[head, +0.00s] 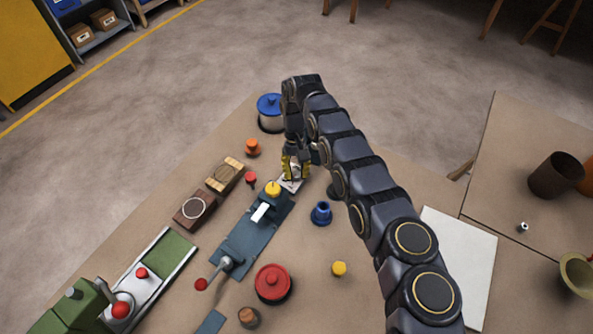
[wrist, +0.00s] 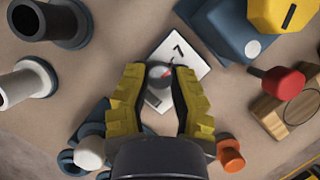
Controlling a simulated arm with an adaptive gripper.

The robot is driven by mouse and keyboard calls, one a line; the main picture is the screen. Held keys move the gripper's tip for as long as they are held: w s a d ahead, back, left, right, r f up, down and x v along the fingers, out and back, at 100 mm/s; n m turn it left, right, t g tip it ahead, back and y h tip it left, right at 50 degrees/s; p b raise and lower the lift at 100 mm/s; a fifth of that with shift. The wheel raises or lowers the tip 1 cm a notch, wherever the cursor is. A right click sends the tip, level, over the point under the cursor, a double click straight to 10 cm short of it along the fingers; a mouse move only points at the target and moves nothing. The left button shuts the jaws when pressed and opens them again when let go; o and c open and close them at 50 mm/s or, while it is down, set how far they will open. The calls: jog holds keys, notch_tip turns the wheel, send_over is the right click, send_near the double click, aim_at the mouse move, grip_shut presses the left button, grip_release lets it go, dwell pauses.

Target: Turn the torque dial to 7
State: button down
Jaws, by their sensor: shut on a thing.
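The torque dial is a white plate (wrist: 186,52) with dark marks and a small grey round knob (wrist: 158,72) in the wrist view. In the head view, my gripper (head: 291,176) reaches down over the white plate (head: 291,185), and the knob is hidden there.
A blue-grey fixture with a yellow knob (head: 272,189) stands just beside the dial. A blue flanged piece (head: 321,213), a red knob (head: 251,178), an orange piece (head: 252,148) and a blue-topped spool (head: 270,112) are nearby. Open bench lies around the yellow button (head: 339,268).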

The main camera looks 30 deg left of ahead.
jog(key=shift+s+f+n, duration=0.1)
jog(key=shift+f+n, duration=0.05)
jog(key=shift+n, duration=0.15)
jog(key=c, duration=0.8)
grip_release()
jog(key=shift+r, duration=0.2)
jog(key=shift+v, duration=1.05)
notch_tip(320, 180, up, 8)
jog(key=shift+f, duration=0.2)
jog(key=shift+a, duration=0.1)
